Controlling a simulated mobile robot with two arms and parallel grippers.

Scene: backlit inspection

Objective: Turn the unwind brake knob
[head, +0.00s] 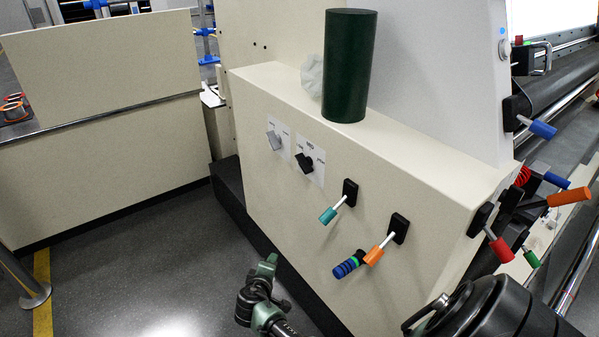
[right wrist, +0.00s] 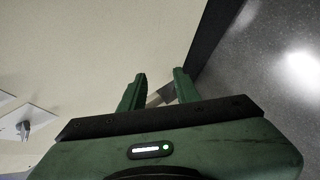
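Two rotary knobs sit on white label plates on the cream machine cabinet's front: a grey knob (head: 274,139) and, to its right, a black knob (head: 304,162). The label text is too small to read, so I cannot tell which is the unwind brake. A grey knob (right wrist: 23,129) on its white plate also shows at the left edge of the right wrist view. My right gripper (head: 268,270) is low in front of the cabinet, below the knobs and apart from them. In the right wrist view its green fingers (right wrist: 158,88) are spread, with no knob between them. My left gripper is not in view.
A dark green cylinder (head: 349,66) stands on the cabinet's ledge. The floor (head: 130,265) at left is clear.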

